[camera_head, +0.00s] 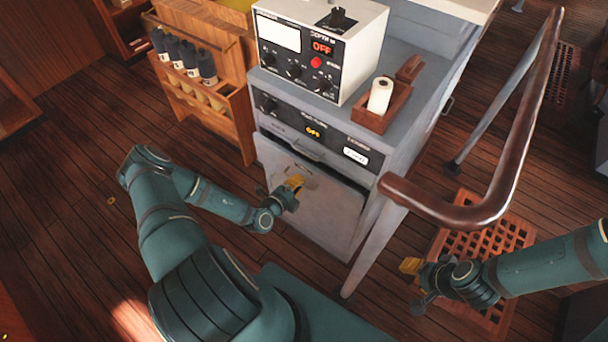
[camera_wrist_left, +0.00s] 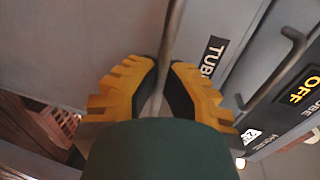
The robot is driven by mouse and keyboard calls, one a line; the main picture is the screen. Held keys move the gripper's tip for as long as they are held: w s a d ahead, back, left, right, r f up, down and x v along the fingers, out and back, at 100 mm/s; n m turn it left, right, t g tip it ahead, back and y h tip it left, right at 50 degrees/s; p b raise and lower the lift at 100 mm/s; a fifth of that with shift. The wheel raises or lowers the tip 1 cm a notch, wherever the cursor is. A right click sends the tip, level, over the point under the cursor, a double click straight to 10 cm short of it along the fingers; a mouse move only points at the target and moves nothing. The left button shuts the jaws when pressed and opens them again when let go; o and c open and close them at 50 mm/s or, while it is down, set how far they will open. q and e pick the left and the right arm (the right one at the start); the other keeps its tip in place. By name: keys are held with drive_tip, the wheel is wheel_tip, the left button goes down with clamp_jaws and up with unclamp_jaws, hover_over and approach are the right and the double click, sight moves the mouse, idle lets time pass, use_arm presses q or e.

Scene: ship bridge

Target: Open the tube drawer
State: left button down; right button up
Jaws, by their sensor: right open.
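The tube drawer (camera_head: 325,207) is the large pale grey front low on the grey cabinet. A dark label reading "TUB" (camera_wrist_left: 213,56) shows on it in the left wrist view, partly cut off. Its bar handle (camera_wrist_left: 174,32) runs between the yellow fingers of my left gripper (camera_wrist_left: 164,88). The dark pads lie close against both sides of the bar, so the gripper looks shut on it. In the head view my left gripper (camera_head: 294,183) is at the upper part of the drawer front and hides most of the handle. My right gripper (camera_head: 411,271) is open and empty, away from the cabinet.
Another handle (camera_head: 306,150) sits above, under a control strip (camera_head: 313,131). An instrument box (camera_head: 318,45) and a wooden holder (camera_head: 384,108) with a white roll stand on top. A wooden rail (camera_head: 480,211) curves at the right.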

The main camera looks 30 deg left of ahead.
use_arm(q)
drive_tip(key=f+v, duration=0.2)
drive_tip(key=v, duration=1.1)
drive_tip(key=s+f+p+v, duration=0.1)
drive_tip(key=f+v, duration=0.2)
drive_tip(key=v, duration=0.9)
drive_tip(key=shift+s, duration=0.4)
drive_tip(key=shift+s+f, duration=0.1)
drive_tip(key=c, duration=1.1)
unclamp_jaws()
drive_tip(key=shift+o, duration=0.2)
drive_tip(key=d+v, duration=0.1)
drive_tip(key=v, duration=1.1)
drive_tip(key=shift+a, duration=0.4)
